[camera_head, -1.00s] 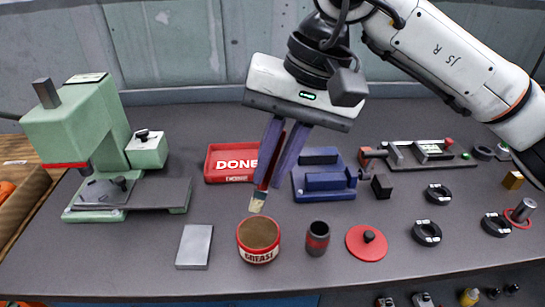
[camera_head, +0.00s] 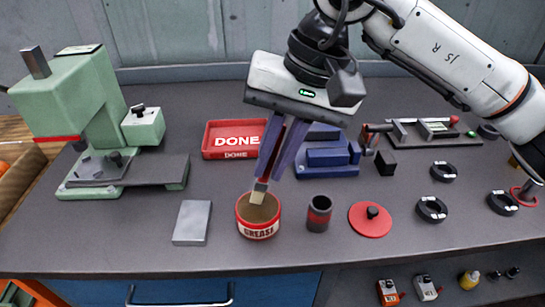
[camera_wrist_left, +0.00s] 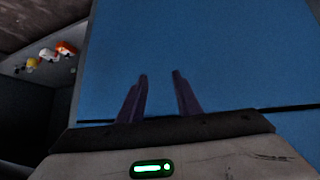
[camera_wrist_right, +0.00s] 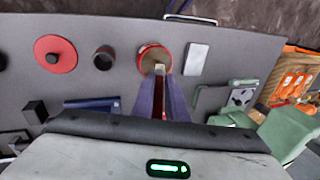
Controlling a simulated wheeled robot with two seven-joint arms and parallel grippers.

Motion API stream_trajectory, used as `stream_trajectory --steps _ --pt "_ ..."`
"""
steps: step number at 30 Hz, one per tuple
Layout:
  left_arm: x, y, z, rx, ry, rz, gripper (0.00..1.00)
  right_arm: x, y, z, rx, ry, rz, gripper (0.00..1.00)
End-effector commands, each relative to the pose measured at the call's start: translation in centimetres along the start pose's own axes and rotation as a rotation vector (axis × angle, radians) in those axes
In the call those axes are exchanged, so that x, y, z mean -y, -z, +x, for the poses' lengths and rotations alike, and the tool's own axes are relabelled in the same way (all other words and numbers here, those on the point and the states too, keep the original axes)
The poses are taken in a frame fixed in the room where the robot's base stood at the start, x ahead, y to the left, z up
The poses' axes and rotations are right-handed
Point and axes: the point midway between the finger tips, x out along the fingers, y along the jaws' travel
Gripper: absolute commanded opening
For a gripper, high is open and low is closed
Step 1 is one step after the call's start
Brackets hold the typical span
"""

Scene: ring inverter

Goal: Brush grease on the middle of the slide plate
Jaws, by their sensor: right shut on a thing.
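My right gripper (camera_head: 271,178) is shut on a brush with a red handle and pale bristles (camera_head: 258,194). The bristles point down and overlap the far part of the open mouth of the red-and-white grease tin (camera_head: 258,230); I cannot tell whether they touch the grease. The right wrist view also shows the bristles (camera_wrist_right: 160,68) over the tin (camera_wrist_right: 144,50). The slide plate, a flat grey metal block (camera_head: 192,223), lies on the bench just left of the tin. My left gripper (camera_wrist_left: 160,78) is open and empty, facing a blue surface; it is outside the head view.
A green press (camera_head: 85,120) stands at left and a red DONE tray (camera_head: 209,140) behind. A blue fixture (camera_head: 330,160) is close behind the tin. The front bench strip is clear.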

Motion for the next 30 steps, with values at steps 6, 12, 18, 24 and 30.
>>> stream_trajectory --steps 6,12,18,24,30 --pt "0.0 -0.2 0.1 0.002 0.001 -0.001 0.31 0.0 0.0 0.0 0.000 0.000 0.000 0.00" --pt "0.1 -0.4 0.2 0.004 0.001 -0.001 0.31 -0.1 0.0 0.2 0.000 0.000 0.000 0.00" --pt "0.1 -0.8 0.3 0.007 0.001 -0.002 0.31 -0.1 0.0 0.5 0.000 0.000 0.000 0.00" --pt "0.1 -1.0 0.4 0.009 0.001 -0.003 0.31 -0.2 0.0 0.7 0.000 0.000 0.000 0.00" --pt "0.1 -1.1 0.6 0.009 0.001 -0.002 0.31 -0.3 0.0 0.9 0.000 0.000 0.000 0.00"
